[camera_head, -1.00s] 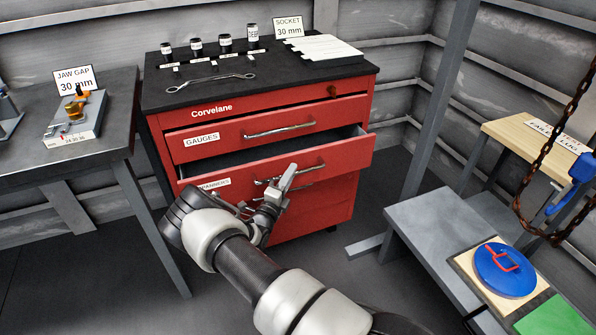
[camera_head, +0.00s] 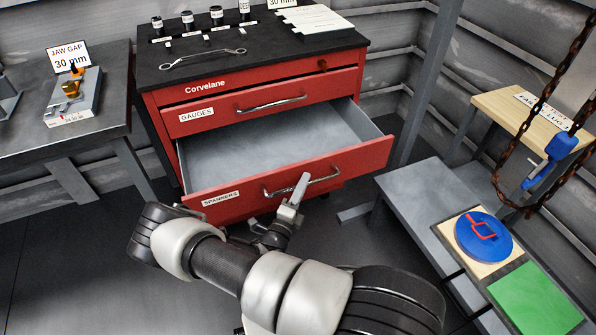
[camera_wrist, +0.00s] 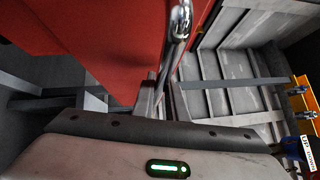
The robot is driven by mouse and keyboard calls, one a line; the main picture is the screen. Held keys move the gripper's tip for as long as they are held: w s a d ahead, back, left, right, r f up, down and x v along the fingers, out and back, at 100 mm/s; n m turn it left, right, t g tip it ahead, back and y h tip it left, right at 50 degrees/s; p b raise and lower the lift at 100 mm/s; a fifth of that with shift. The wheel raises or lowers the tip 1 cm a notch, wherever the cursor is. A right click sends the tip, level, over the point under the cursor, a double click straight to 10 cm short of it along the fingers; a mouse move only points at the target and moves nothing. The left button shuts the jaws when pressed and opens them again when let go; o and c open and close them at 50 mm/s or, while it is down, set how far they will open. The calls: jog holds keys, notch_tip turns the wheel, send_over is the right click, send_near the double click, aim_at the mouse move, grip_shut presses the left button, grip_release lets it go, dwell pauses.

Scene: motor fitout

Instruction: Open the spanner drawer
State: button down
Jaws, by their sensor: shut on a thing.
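The red spanner drawer (camera_head: 250,178), labelled SPANNERS, stands well out from the red cabinet. Its grey inside looks empty where I can see it. My gripper (camera_head: 297,190) is shut on the drawer's curved metal handle (camera_head: 325,180), near its middle. In the wrist view the handle (camera_wrist: 180,22) runs down along the red drawer front (camera_wrist: 105,45) to my gripper (camera_wrist: 150,95). The fingertips are partly hidden there by the gripper body.
The GAUGES drawer (camera_head: 210,112) above is shut. A spanner (camera_head: 203,57) and several sockets lie on the cabinet top. A bench with a jaw gap gauge (camera_head: 72,98) stands left. A low grey bench (camera_head: 410,195) and hanging chain (camera_head: 560,70) are at right.

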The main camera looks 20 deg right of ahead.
jog(key=shift+s, duration=0.3)
jog(key=c, duration=1.8)
grip_release()
jog(key=shift+s+a, duration=0.1)
jog(key=v, duration=1.7)
